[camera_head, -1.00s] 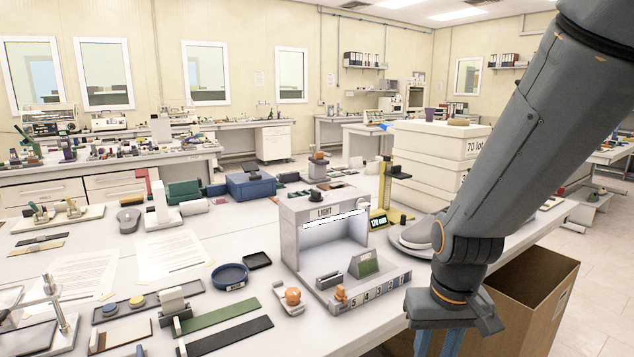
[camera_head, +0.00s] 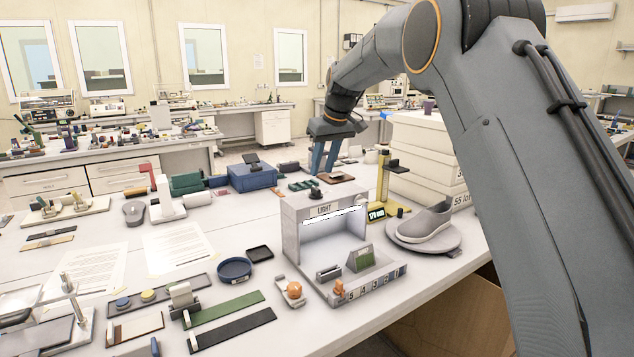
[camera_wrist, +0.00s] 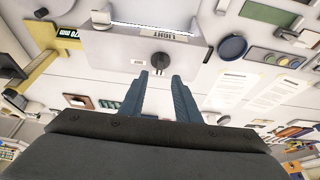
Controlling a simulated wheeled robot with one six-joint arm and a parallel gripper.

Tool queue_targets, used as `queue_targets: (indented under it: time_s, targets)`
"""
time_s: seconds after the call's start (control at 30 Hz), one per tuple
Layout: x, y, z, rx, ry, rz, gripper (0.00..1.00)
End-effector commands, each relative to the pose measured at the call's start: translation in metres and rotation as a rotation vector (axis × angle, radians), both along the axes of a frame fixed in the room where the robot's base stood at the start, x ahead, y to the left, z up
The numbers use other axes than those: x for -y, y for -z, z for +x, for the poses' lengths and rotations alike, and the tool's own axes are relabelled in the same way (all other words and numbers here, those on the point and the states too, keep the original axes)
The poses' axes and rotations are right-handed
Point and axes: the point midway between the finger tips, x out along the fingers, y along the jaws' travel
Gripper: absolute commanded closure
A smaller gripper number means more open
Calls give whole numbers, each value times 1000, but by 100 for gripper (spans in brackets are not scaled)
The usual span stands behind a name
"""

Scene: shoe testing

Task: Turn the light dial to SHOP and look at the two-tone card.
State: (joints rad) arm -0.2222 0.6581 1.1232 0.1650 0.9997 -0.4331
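The light booth (camera_head: 291,232) is a pale grey box with LIGHT on its upper front and a lit strip inside. The dark light dial (camera_head: 315,192) sits on its top and also shows in the wrist view (camera_wrist: 158,60). Its setting is too small to read. A small green card (camera_head: 361,259) stands in the booth's front opening; I cannot tell whether it is the two-tone card. My gripper (camera_head: 322,172) points down above the booth's top, near the dial. In the wrist view its blue fingers (camera_wrist: 159,76) are apart and empty, with the dial just beyond the tips.
A yellow height gauge (camera_head: 383,180) and a shoe (camera_head: 425,222) on a round turntable (camera_head: 400,241) stand right of the booth. Stacked white boxes (camera_head: 418,135) are behind. A blue dish (camera_head: 234,269) and papers (camera_head: 178,247) lie left. The table's front edge runs at right.

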Motion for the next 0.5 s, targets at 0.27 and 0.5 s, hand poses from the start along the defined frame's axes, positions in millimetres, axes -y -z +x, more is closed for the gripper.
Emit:
queue_targets:
  time_s: [0.27,0.5]
  targets:
    - [-9,30,10,-3,-5,-1,70]
    - [-16,59,21,-1,-4,0,70]
